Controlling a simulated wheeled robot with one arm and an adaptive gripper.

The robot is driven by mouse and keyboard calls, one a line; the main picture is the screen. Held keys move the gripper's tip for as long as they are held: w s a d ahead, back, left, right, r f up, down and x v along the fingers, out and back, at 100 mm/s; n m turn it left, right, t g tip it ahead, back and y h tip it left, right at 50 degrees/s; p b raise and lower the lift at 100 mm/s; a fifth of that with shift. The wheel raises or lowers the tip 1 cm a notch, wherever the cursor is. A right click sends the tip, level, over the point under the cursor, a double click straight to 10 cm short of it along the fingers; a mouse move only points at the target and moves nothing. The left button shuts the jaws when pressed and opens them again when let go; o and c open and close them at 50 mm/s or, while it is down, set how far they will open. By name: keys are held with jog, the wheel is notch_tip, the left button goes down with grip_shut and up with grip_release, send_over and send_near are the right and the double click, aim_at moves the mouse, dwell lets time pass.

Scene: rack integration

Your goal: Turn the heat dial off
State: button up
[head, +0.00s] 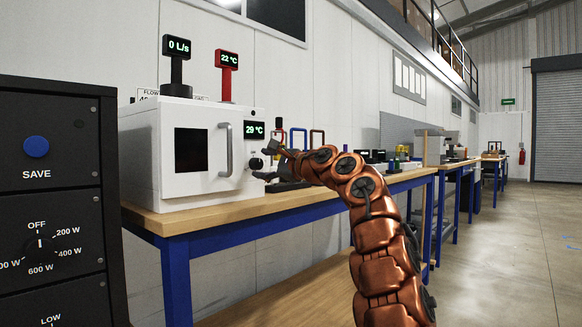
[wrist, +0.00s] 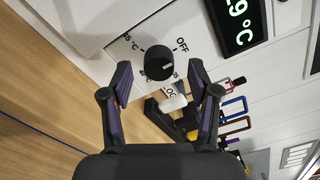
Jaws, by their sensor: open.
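The heat dial (wrist: 158,63) is a round black knob on the front of a white box (head: 143,150). In the wrist view its white mark points right, below the OFF label (wrist: 183,45); its exact setting is hard to tell. The dial also shows small in the head view (head: 256,163), left of my gripper (head: 266,161). In the wrist view my gripper (wrist: 160,74) is open, with one finger on each side of the dial. Nothing is held between the fingers. I cannot tell whether either finger touches the dial.
The box has a door handle (head: 225,150) and a 29 °C display (head: 254,130) near the dial. It stands on a wooden bench (head: 190,221). Coloured tool handles (head: 317,137) stand behind my gripper. A black panel (head: 60,190) with a watt dial (head: 39,249) is at the left.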

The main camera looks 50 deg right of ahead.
jog(key=s, duration=1)
jog(key=shift+s+a, duration=0.15)
jog(key=shift+s, duration=0.15)
dwell(0.4)
